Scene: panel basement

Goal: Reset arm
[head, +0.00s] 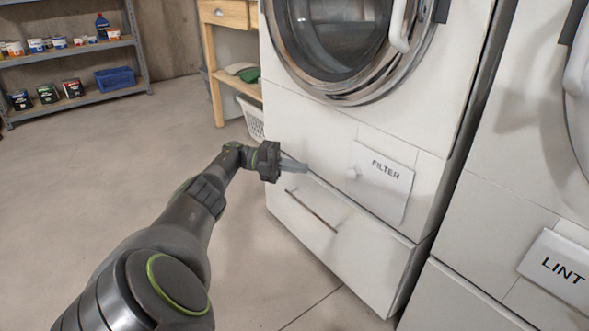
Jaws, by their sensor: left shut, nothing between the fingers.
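My left arm comes in from the lower left. My left gripper (294,165) is shut and empty, just in front of the lower front of a white washing machine (310,128). It appears above the machine's bottom drawer with a bar handle (311,210). I cannot tell whether the fingertips touch the front. My right gripper is not in view.
A second white machine (500,225) with a LINT label (556,268) stands at the right. A wooden table (228,14) and a white basket (252,118) stand behind. Metal shelves (75,49) with cans and a blue crate (115,78) are at back left. The floor at left is clear.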

